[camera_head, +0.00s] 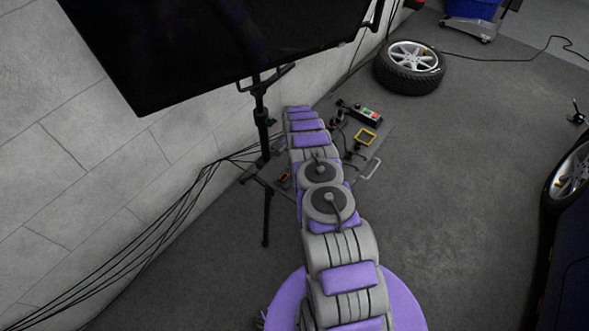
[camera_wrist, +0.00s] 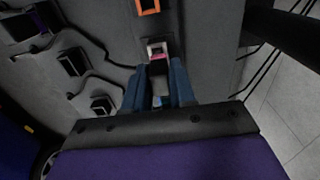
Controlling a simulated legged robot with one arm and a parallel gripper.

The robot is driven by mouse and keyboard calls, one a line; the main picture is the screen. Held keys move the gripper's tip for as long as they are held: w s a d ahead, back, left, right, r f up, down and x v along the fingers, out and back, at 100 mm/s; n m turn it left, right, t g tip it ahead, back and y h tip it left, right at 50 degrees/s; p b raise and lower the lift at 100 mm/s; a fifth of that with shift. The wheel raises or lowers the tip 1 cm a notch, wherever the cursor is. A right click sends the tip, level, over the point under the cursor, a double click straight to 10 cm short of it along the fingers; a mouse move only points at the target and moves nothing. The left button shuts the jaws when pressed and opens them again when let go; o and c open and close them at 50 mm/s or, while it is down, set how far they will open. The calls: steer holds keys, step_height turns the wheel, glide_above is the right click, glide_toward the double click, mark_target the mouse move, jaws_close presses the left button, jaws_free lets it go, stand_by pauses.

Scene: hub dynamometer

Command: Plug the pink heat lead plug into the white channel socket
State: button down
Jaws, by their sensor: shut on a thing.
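In the wrist view my gripper (camera_wrist: 158,88) has its two blue fingers closed around a dark plug body. A thin pink band (camera_wrist: 158,56) shows at its far end, so I take it to be the pink heat lead plug. The white channel socket (camera_wrist: 156,45) is a small pale frame just beyond the fingertips, in line with them. The plug's front overlaps the socket's opening; I cannot tell how far in it is. In the head view my own arm hides the gripper, plug and white socket.
An orange-framed socket (camera_wrist: 148,6) lies beyond the white one. Dark blocks with cables (camera_wrist: 73,62) (camera_wrist: 104,104) sit to the left. In the head view a box with red and green buttons (camera_head: 366,114) and a yellow-framed part (camera_head: 365,137) stand on the floor plate; a screen (camera_head: 200,50) overhangs.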

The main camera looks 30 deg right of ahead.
steer(key=c, duration=0.8)
jaws_free()
steer(key=shift+c, duration=0.2)
step_height(320, 180, up, 17)
steer(key=p, duration=0.3)
steer(key=shift+p, duration=0.35)
steer(key=shift+r, duration=0.1)
steer(key=s+a+r+n, duration=0.2)
steer(key=a+r, duration=0.3)
steer(key=r, duration=0.3)
steer(key=s+a+r+n, duration=0.1)
steer(key=a+r+n, duration=0.1)
steer(key=a+r, duration=0.4)
steer(key=s+a+r+n+y, duration=0.1)
steer(key=s+a+r+n, duration=0.1)
steer(key=s+a+r, duration=0.4)
steer(key=s+a+r+n, duration=0.1)
steer(key=s+r, duration=0.4)
steer(key=r, duration=0.3)
steer(key=s+a+r+n, duration=0.2)
steer(key=s, duration=0.9)
steer(key=s+a+r+n+g, duration=0.1)
steer(key=s+a+r+n, duration=0.1)
steer(key=s, duration=0.9)
steer(key=s+a+r+n+h, duration=0.1)
steer(key=s+a+r+n, duration=0.1)
steer(key=s, duration=0.9)
steer(key=shift+s+a+r+n+g, duration=0.35)
steer(key=shift+a+r, duration=0.2)
steer(key=shift+r, duration=0.4)
